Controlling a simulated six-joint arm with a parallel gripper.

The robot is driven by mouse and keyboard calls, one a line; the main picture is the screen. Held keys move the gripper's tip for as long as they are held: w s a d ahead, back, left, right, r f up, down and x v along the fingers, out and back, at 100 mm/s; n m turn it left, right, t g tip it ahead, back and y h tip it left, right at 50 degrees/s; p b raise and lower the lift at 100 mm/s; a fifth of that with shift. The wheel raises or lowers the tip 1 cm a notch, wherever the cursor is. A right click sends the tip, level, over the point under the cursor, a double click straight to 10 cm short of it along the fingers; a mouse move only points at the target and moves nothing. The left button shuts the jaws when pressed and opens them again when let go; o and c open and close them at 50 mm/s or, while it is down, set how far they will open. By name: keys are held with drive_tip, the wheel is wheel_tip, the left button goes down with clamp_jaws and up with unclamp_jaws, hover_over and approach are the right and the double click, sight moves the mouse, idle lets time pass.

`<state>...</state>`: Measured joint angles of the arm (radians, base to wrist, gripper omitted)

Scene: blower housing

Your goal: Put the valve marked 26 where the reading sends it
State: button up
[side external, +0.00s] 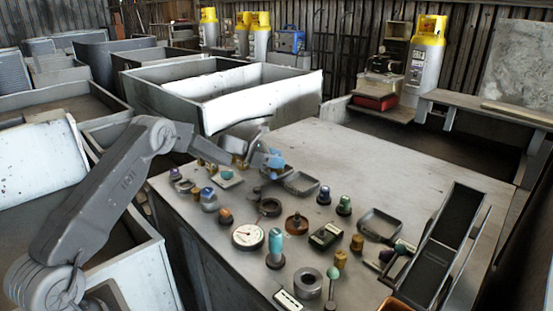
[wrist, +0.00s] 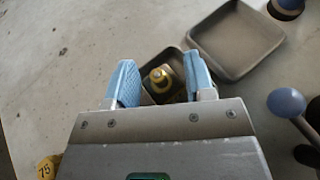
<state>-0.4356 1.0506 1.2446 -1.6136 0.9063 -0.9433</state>
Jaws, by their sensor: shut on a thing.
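My gripper (wrist: 162,76) has two blue fingers, shut on a yellow-topped valve (wrist: 160,79) that shows between them in the wrist view. A dark mark is on its top, but I cannot read the number fully. A dark small tray (wrist: 174,58) shows behind and below the valve; I cannot tell whether the valve touches it. In the side view my gripper (side external: 271,159) is low over the table's far left part, and the valve in it cannot be made out. A round white dial gauge (side external: 247,236) and a dark green meter (side external: 325,236) stand on the table; neither reading is legible.
A grey square tray (wrist: 235,40) lies right of the dark one. Another yellow cap (wrist: 47,168), seemingly marked 75, is at lower left. A blue-knobbed lever (wrist: 287,102) stands at right. Several coloured valves and a black ramp (side external: 448,235) crowd the table (side external: 400,170); its back is clear.

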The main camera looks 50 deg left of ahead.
drive_tip(key=o, duration=1.2)
